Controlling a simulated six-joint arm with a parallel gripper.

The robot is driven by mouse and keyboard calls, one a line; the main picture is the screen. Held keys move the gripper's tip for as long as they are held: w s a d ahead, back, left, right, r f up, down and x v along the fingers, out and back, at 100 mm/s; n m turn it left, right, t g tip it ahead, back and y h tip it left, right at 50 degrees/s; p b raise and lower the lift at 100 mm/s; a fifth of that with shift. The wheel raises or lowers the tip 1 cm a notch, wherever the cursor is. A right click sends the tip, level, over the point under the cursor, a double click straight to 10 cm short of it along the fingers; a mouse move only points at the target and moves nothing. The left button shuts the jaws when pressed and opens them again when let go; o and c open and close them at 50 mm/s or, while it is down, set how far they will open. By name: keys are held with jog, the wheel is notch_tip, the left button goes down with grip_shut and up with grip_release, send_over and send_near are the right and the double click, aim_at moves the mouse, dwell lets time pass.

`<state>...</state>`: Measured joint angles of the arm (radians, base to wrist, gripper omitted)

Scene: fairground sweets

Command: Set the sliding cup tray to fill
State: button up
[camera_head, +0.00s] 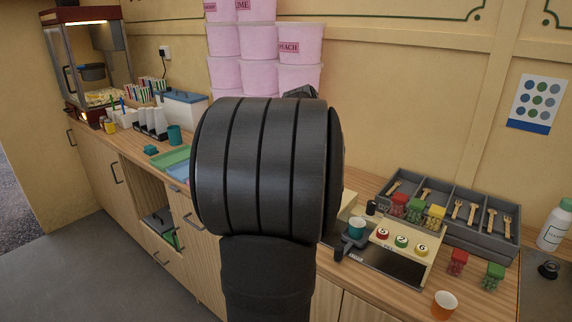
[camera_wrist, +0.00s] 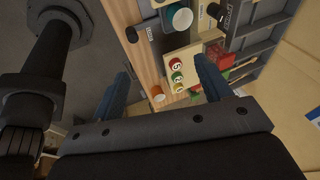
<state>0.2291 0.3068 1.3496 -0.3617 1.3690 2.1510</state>
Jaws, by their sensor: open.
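The sliding cup tray (camera_head: 352,243) is a small dark tray at the left end of the cream machine (camera_head: 405,254) on the counter. A teal cup (camera_head: 357,226) stands at it, and a dark knob (camera_head: 338,254) sticks out at its front. In the wrist view the cup (camera_wrist: 181,17), tray (camera_wrist: 150,26) and knob (camera_wrist: 131,34) show near the top. My gripper (camera_wrist: 162,68) is open and empty, its two blue-grey fingers apart, with the machine beyond them. My arm hides the gripper in the head view. The label by the tray is too small to read.
Red, green and yellow numbered buttons (camera_head: 402,242) are on the machine. A grey divided rack (camera_head: 470,238) stands behind it, with coloured bundles in and before it. An orange cup (camera_head: 444,304) stands at the counter's front edge. Pink tubs (camera_head: 260,75) are stacked behind my arm.

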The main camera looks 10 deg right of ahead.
aim_at(339, 247)
jog(key=f+n+g, duration=0.1)
jog(key=a+f, duration=0.1)
jog(key=a+f+n+g, duration=0.1)
jog(key=f, duration=0.1)
jog(key=shift+s+a+n+g, duration=0.25)
jog(key=shift+s+n+g, duration=0.05)
jog(key=shift+s, duration=0.1)
jog(key=c, duration=0.5)
jog(key=x, duration=1.7)
jog(key=shift+a+f, duration=0.15)
jog(key=shift+a, duration=0.05)
jog(key=shift+s, duration=0.1)
grip_shut()
